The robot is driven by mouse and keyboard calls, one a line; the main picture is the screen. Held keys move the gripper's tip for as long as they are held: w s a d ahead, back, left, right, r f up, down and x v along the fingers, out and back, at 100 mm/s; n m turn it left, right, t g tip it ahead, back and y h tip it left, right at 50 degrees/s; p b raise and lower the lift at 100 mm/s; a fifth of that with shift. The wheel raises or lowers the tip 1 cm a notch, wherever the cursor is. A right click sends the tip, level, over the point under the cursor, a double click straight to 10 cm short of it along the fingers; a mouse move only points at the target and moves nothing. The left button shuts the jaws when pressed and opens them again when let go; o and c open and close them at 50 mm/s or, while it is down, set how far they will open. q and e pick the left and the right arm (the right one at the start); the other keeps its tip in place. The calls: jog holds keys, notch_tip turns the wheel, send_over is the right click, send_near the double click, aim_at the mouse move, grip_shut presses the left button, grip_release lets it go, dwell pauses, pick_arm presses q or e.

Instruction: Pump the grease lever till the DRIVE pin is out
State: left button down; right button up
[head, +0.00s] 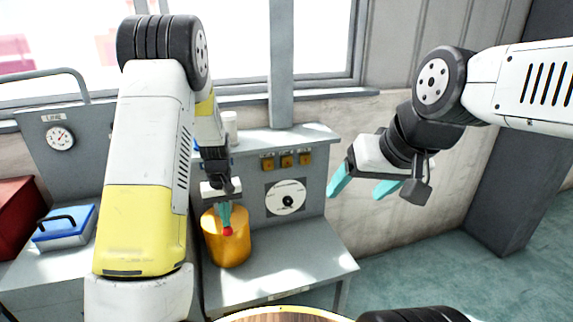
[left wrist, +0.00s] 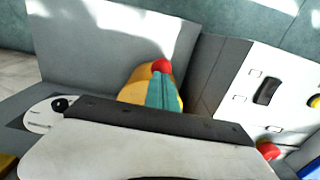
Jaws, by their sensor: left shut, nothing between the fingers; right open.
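A yellow-orange canister (head: 228,252) stands on the grey bench, with a red knob (head: 228,231) at its upper front. My left gripper (head: 227,216) is shut and empty, its teal fingertips right at the red knob. In the left wrist view the closed fingers (left wrist: 163,92) reach to the red knob (left wrist: 161,66) in front of the canister (left wrist: 133,90); I cannot tell whether they touch it. The lever itself is mostly hidden. Three small orange indicators (head: 287,160) sit on the back panel; which one is DRIVE is too small to read. My right gripper (head: 361,184) is open and empty in the air.
A white disc (head: 285,198) is on the back panel, and a gauge (head: 60,138) is at the left. A blue case (head: 65,228) and a red box (head: 16,212) stand left on the bench. The bench front right (head: 318,262) is clear.

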pick_arm(q)
jog(key=shift+f, duration=0.6)
jog(key=shift+s+d+r, duration=0.1)
jog(key=shift+s+r, duration=0.1)
jog(key=shift+r, duration=1.85)
jog(key=shift+s+r, duration=0.15)
jog(key=shift+r, duration=1.85)
jog(key=shift+r, duration=3)
